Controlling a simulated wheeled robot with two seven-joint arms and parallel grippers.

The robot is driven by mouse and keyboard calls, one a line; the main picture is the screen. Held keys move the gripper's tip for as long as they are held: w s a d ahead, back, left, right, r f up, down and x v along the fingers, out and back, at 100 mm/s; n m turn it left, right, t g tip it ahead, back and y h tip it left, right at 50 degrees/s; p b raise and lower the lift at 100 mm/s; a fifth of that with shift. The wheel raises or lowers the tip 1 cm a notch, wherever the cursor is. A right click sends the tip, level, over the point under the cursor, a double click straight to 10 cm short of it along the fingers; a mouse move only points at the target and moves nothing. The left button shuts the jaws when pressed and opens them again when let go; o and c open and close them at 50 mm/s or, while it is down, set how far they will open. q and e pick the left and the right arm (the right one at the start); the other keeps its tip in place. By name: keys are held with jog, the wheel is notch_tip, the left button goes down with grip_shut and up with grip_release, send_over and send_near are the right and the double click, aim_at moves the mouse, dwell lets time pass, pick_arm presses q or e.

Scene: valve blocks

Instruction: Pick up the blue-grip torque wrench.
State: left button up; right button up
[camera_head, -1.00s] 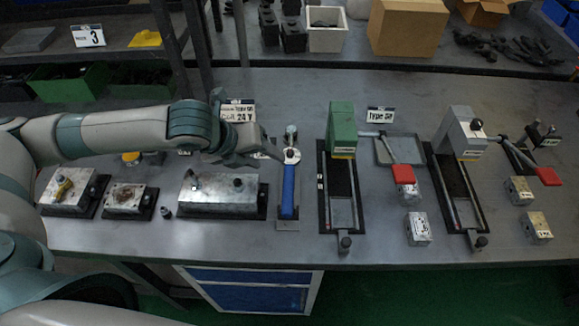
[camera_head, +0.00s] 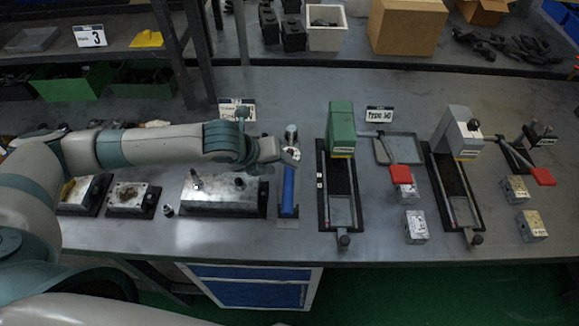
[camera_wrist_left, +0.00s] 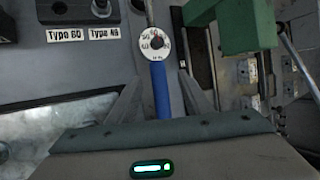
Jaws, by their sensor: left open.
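The torque wrench has a blue grip (camera_head: 288,188) and a round white dial head (camera_head: 291,155). It lies lengthwise on the bench, between a metal block and the green clamp fixture. In the wrist view its blue grip (camera_wrist_left: 161,90) runs between my gripper's two fingers, below the dial (camera_wrist_left: 156,44). My left gripper (camera_head: 270,153) is open above the wrench, beside the dial in the head view. In the wrist view the left gripper (camera_wrist_left: 163,85) has one finger on each side of the grip, with gaps. Contact is not visible. My right gripper is not in view.
The green clamp fixture (camera_head: 341,128) stands close right of the wrench. A long metal block (camera_head: 218,193) lies to the left. Label cards (camera_head: 237,109) stand behind. A grey clamp fixture (camera_head: 459,133) and small metal blocks are farther right. The bench front is clear.

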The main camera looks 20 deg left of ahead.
aim_at(287, 170)
pick_arm(q)
jog(key=x, duration=0.1)
jog(key=p+x, duration=0.1)
jog(key=x, duration=0.1)
jog(key=shift+s+f, duration=0.2)
jog(key=shift+s, duration=0.05)
jog(key=shift+w+d+f+p, duration=0.15)
jog(key=shift+w+f+p, duration=0.2)
jog(key=shift+f, duration=0.3)
jog(key=shift+r, duration=0.1)
grip_shut()
